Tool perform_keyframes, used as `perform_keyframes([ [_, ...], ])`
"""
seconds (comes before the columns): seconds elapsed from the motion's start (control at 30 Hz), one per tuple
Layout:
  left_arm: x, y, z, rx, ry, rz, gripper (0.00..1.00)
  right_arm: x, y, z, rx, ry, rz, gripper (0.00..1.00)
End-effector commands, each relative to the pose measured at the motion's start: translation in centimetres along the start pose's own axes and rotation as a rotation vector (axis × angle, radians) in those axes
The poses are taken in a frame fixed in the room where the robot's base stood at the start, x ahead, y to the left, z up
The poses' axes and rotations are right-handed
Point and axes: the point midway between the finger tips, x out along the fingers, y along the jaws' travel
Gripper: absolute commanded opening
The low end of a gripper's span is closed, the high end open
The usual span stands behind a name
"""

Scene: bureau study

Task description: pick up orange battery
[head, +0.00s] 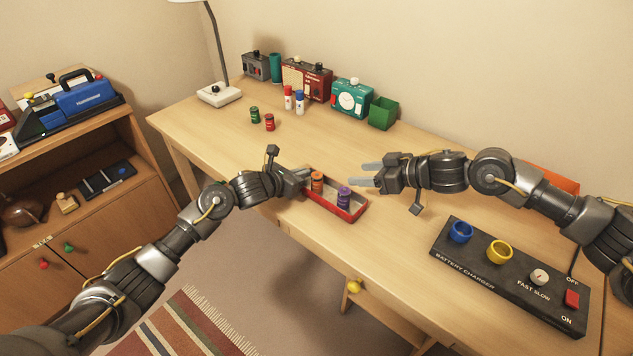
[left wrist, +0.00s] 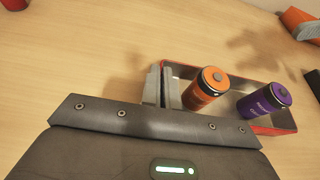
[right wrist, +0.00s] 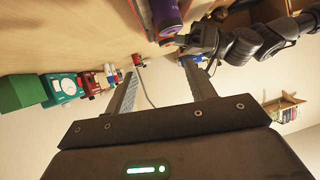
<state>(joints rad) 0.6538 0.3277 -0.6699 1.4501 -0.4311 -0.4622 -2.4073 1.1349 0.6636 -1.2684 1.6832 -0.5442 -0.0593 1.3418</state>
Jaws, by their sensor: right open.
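The orange battery (head: 317,181) stands upright in the left part of a small red tray (head: 352,216) in the head view. It also shows in the left wrist view (left wrist: 205,91), just right of my left fingers. A purple battery (head: 344,197) stands beside it in the tray. My left gripper (head: 306,174) is at the tray's left end, its fingers close together and appearing to pinch the tray's end wall. My right gripper (head: 362,174) is open and empty, right of and above the tray, its fingers pointing left toward the batteries.
A battery charger (head: 468,263) with blue and yellow cups lies at the front right. Green (head: 254,115) and red (head: 269,122) batteries stand further back. Radios, a clock and a green bin (head: 383,113) line the wall. The desk middle is clear.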

Motion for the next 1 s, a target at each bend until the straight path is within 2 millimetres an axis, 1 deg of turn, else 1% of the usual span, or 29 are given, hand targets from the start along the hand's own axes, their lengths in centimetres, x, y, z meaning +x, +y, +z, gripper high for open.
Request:
perform_keyframes([
  [0.03,0.0,0.0,0.0,0.0,0.0,-0.001,0.0,-0.4,0.0,-1.0,-0.049,0.019,-0.015,0.55],
  [0.07,0.0,0.0,0.0,0.0,0.0,-0.001,0.0,-0.4,-0.1,-1.1,-0.074,0.022,-0.026,0.55],
  [0.2,0.0,0.0,0.0,0.0,0.0,-0.001,0.0,-0.4,-0.6,-1.0,-0.137,0.022,-0.05,0.55],
  [0.33,0.0,0.0,0.0,0.0,0.0,-0.001,0.0,0.0,-0.7,-1.0,-0.142,0.022,-0.05,0.55],
  [0.47,0.0,0.0,0.0,0.0,0.0,-0.001,0.0,2.0,-0.8,-1.0,-0.142,0.021,-0.051,0.55],
  [0.6,0.0,0.0,0.0,0.0,0.0,-0.001,0.0,4.4,-0.9,-1.1,-0.142,0.021,-0.05,0.55],
  [0.7,0.0,0.0,0.0,0.0,0.0,0.0,0.0,5.7,-1.0,-1.1,-0.141,0.021,-0.05,0.55],
  [0.8,0.0,0.0,0.0,0.0,0.0,0.0,0.0,6.3,-1.0,-1.1,-0.141,0.021,-0.049,0.55],
  [1.0,0.0,0.0,0.0,0.0,0.0,0.0,0.0,6.8,-1.0,-1.0,-0.141,0.021,-0.05,0.55],
])
